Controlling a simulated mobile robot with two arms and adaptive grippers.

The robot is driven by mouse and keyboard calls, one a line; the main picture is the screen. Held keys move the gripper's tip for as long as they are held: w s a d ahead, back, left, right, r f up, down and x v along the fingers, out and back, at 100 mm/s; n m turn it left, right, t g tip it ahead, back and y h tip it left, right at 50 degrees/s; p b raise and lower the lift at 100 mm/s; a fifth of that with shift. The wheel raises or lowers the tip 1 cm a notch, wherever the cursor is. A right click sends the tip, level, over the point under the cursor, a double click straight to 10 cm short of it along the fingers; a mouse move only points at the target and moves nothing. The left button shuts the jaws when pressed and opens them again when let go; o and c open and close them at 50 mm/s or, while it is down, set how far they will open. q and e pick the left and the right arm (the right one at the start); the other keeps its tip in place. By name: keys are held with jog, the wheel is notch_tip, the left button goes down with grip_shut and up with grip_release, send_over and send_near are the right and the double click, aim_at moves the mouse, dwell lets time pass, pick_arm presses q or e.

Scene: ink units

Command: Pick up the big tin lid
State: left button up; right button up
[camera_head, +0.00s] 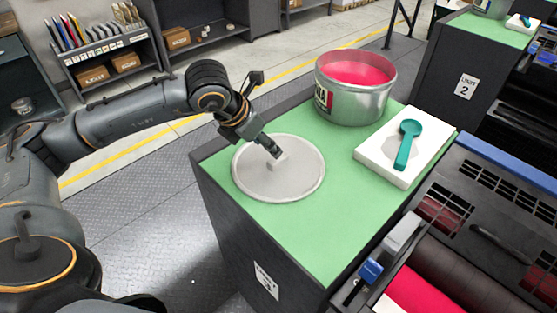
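The big tin lid (255,180) is a pale grey disc lying on the green top of the near cabinet, with a small raised block (280,162) near its middle. My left gripper (267,115) is over the far side of the lid. Its fingers look spread apart: one reaches down to beside the block, the other points up and away. Nothing shows between them. I cannot tell whether the lower fingertip touches the lid or block. My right gripper is out of view.
An open tin of pink-red ink (356,95) stands behind the lid. A teal scoop (408,145) lies on a white slab (382,165) to the right. The green top (310,235) is clear in front. A press (480,230) stands at right.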

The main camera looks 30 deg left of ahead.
aim_at(275, 160)
pick_arm(q)
jog(key=shift+w+f, duration=0.2)
jog(key=shift+f, duration=0.15)
jog(key=p+x, duration=0.2)
jog(key=x, duration=0.2)
jog(key=shift+s+d+f+p, duration=0.15)
jog(key=shift+d+f+p, duration=0.2)
jog(key=shift+d+p, duration=0.05)
jog(key=shift+w+f, duration=0.2)
jog(key=shift+f, duration=0.2)
jog(key=shift+c, duration=0.4)
grip_shut()
